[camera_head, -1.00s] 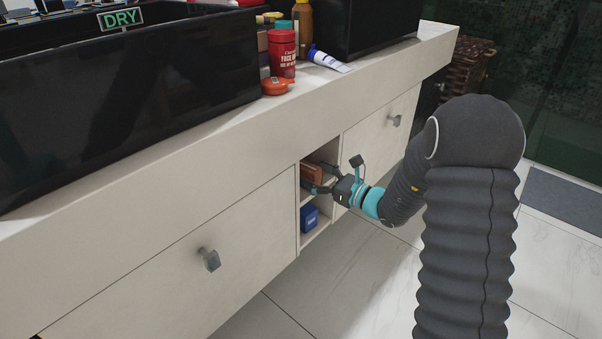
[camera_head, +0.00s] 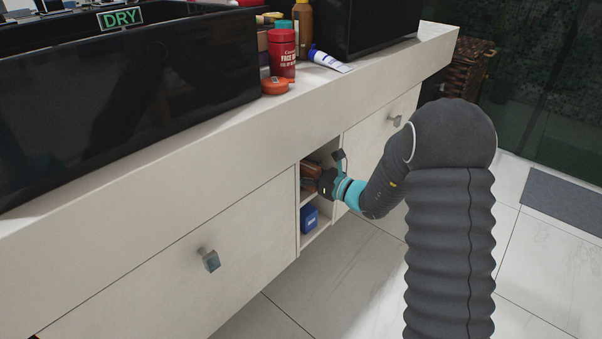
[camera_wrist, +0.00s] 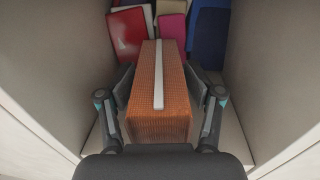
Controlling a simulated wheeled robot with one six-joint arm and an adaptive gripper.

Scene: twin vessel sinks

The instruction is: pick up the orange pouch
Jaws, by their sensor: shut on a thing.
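The orange pouch (camera_wrist: 172,87) stands on the upper shelf of the open cubby, with a pale strip along its top. In the head view the pouch (camera_head: 309,171) shows only in part, at the cubby opening. My gripper (camera_wrist: 160,108) reaches into the cubby with one finger on each side of the pouch and is shut on it. In the head view my gripper (camera_head: 318,183) hides part of the pouch. I cannot tell that the pouch is clear of the shelf.
Behind the pouch stand a red item (camera_wrist: 129,35), a magenta item (camera_wrist: 172,29) and blue items (camera_wrist: 207,35). Cubby walls are close on both sides. A blue box (camera_head: 309,218) sits on the lower shelf. Drawer handles (camera_head: 209,260) stick out beside the cubby.

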